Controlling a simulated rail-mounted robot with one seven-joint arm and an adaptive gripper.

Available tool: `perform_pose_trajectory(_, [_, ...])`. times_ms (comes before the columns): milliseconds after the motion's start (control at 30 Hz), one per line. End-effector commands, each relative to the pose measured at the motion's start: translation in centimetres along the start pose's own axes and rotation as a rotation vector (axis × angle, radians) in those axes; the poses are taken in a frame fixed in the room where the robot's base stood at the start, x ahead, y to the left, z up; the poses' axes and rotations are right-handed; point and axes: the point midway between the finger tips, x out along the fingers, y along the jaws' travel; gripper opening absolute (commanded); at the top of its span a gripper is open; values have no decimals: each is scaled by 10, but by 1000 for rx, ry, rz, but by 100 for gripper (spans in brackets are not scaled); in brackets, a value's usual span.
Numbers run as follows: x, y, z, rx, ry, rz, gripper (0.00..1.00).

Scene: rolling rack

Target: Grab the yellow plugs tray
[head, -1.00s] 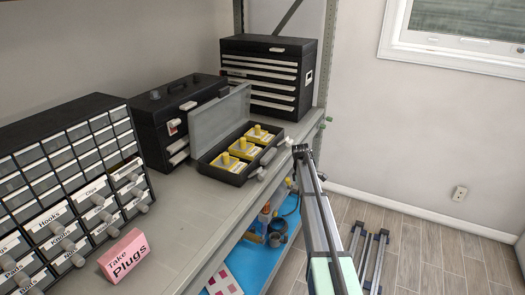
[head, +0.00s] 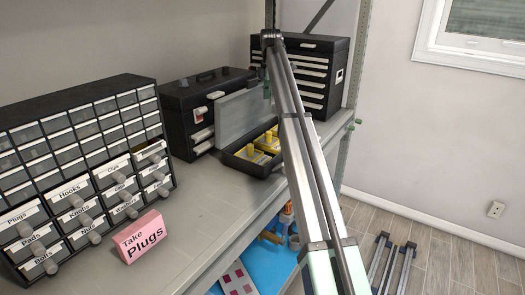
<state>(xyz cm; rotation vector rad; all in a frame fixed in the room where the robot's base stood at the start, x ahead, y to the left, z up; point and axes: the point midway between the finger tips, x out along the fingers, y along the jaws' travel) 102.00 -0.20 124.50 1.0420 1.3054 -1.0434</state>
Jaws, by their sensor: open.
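An open dark case (head: 238,160) with a raised grey lid (head: 241,118) stands on the shelf. Yellow trays with knobs (head: 268,142) sit inside it; my arm covers part of the case and of its contents. I cannot read any label on the yellow trays, so I cannot tell which holds plugs. My arm rises from the bottom right to a joint above the case. My gripper cannot be made out; the far end of the arm is hidden or too small to tell. A pink sign (head: 142,238) reads "Take Plugs".
A drawer cabinet (head: 72,135) with labelled lower drawers, one marked "Plugs" (head: 20,217), stands at left. Black toolboxes (head: 185,115) (head: 325,78) stand behind and beyond the case. A blue lower shelf (head: 258,262) holds small items.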

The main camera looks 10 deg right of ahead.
Motion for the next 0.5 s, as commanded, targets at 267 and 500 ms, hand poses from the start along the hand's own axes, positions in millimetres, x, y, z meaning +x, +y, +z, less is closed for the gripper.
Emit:
perform_pose_trajectory(267, [32,-1,-1,-1,1,-2,57])
perform_pose_trajectory(500, [77,-2,-1,0,1,-3,57])
